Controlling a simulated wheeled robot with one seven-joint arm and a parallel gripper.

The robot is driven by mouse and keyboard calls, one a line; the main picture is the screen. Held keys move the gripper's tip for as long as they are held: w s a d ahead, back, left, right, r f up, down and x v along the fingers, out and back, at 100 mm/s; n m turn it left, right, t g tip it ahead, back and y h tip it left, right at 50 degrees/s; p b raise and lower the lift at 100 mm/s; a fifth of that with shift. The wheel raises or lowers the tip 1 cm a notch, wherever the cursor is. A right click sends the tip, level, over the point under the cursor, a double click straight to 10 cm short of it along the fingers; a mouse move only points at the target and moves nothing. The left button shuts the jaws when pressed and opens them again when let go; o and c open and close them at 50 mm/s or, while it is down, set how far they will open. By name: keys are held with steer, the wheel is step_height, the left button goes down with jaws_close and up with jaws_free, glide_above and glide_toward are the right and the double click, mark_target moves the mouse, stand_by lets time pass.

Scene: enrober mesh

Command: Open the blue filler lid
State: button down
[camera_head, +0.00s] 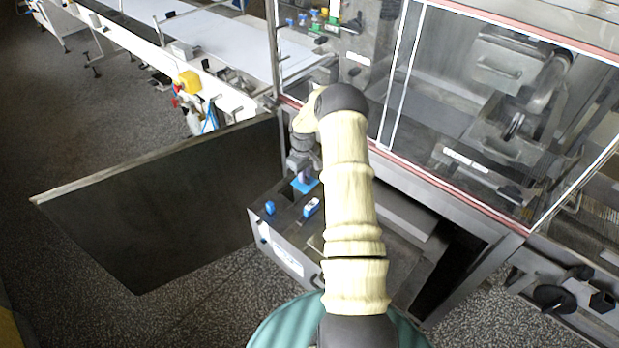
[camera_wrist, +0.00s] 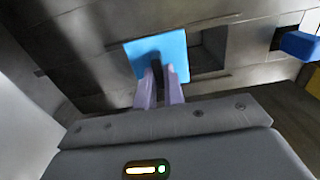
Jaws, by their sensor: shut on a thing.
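The blue filler lid (camera_wrist: 142,50) is a flat, light blue square in the upper middle of the wrist view. A dark square opening (camera_wrist: 210,50) in the grey metal shows just right of it. My gripper (camera_wrist: 160,78) is shut on the lid, with its two pale purple fingers at the lid's lower right part. In the head view my gripper (camera_head: 303,174) points down over the metal unit, and a bit of the blue lid (camera_head: 305,186) shows below it. The fingers hide part of the lid, and its exact tilt is hard to tell.
A blue knob (camera_head: 270,207) and a blue-and-white part (camera_head: 311,207) sit on the unit near the lid. A dark open door panel (camera_head: 160,205) stands at left. The glazed machine front (camera_head: 480,110) rises behind at right.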

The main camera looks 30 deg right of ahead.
steer(key=shift+w+d+r, duration=0.1)
steer(key=shift+d, duration=0.05)
steer(key=c, duration=1.5)
jaws_free()
step_height(320, 180, up, 17)
steer(key=shift+r+b, duration=0.15)
steer(key=shift+b, duration=0.75)
